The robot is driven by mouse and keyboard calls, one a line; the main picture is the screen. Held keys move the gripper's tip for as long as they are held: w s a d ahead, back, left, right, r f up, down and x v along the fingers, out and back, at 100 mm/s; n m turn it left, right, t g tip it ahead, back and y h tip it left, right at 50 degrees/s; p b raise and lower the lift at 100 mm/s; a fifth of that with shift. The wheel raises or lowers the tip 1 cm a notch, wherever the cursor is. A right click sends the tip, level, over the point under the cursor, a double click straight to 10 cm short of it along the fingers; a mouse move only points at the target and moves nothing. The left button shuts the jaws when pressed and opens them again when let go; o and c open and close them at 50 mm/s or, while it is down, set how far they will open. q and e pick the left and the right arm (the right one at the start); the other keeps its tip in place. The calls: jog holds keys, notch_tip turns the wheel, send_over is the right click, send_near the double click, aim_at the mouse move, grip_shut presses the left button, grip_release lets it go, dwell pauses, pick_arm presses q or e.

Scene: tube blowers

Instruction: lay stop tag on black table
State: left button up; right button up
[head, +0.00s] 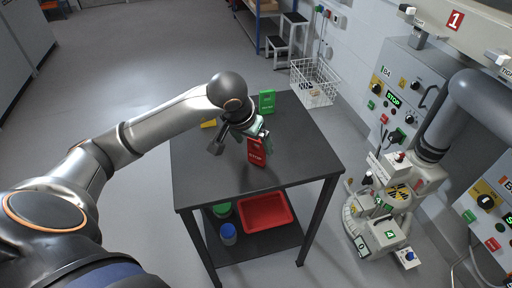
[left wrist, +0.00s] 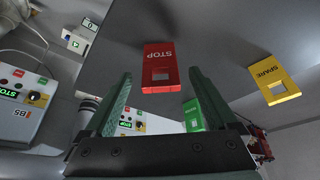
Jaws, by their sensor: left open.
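The red stop tag (head: 257,154) is at the black table (head: 205,178), just right of my left gripper (head: 238,143) in the head view. In the left wrist view the stop tag (left wrist: 160,58) shows its STOP lettering and a square cut-out. There it appears just beyond and between the tips of my left gripper (left wrist: 160,76). The left gripper is open, its two green fingers apart with no visible contact on the tag. Part of the tag's upper end is covered by the gripper in the head view. My right gripper is not in view.
A green tag (head: 267,101) is near the table's back edge. A yellow spare tag (left wrist: 273,80) is off to one side. A wire basket (head: 314,82) stands beyond the table's right corner. Wall panels and a machine (head: 385,210) are to the right. The table's front is clear.

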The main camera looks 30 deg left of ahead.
pick_arm(q)
jog(key=v, duration=0.6)
jog(key=s+d+f+n+g+h, duration=0.25)
jog(key=d+h, duration=0.25)
jog(key=d, duration=0.4)
jog(key=s+d+f+n+g+h, duration=0.1)
jog(key=s+d+n+h, duration=0.3)
jog(key=d, duration=0.6)
jog(key=d+r+n+t+h, duration=0.6)
jog(key=n+h, duration=0.5)
jog(key=n, duration=0.6)
jog(key=w+a+f+n+t+y, duration=0.35)
jog(key=f+n+t+y, duration=0.2)
jog(key=n, duration=0.85)
jog(key=w+a+f+n+t+y, duration=0.2)
jog(key=a+f+n+t+y, duration=0.3)
jog(key=n, duration=1)
jog(key=s+a+f+n+g+y, duration=0.1)
jog(key=s+f+n+g+y, duration=0.2)
jog(key=s+f+n, duration=0.3)
jog(key=s+a+f+n+g+y, duration=0.1)
jog(key=s+f+n+g+y, duration=0.2)
jog(key=f+n, duration=0.7)
jog(key=s+f+g, duration=0.2)
jog(key=s+f, duration=0.2)
jog(key=f, duration=0.1)
jog(key=shift+a, duration=0.4)
